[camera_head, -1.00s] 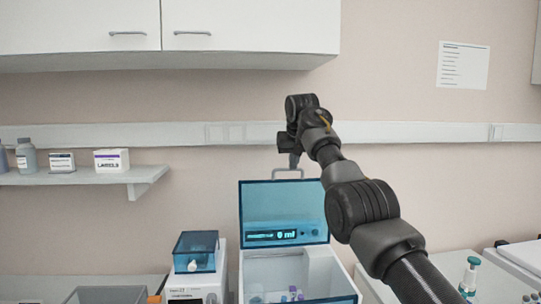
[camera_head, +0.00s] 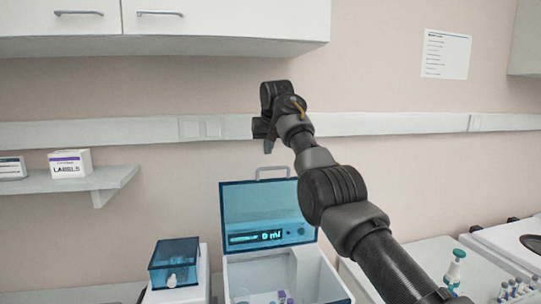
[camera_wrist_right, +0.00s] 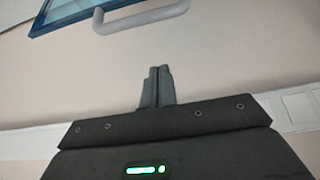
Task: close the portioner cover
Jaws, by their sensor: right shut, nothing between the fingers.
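The portioner (camera_head: 232,284) is a white box low in the middle of the head view. Its see-through blue cover (camera_head: 262,208) stands open, raised upright at the back, with a lit "0 ml" display showing in front of or through it. A grey handle (camera_head: 272,169) sticks up from the cover's top edge. My right gripper (camera_head: 268,147) is shut and empty, pointing down just above the handle in the picture. In the right wrist view its closed fingertips (camera_wrist_right: 159,70) are apart from the handle (camera_wrist_right: 140,18) and the cover's edge (camera_wrist_right: 75,20). My left gripper is not in view.
A small device with a blue see-through lid (camera_head: 174,262) stands left of the portioner. A dropper-topped bottle (camera_head: 455,268) and several vials stand at the right. A wall shelf (camera_head: 75,185) is at left, cupboards (camera_head: 210,25) above. Tubes lie inside the portioner.

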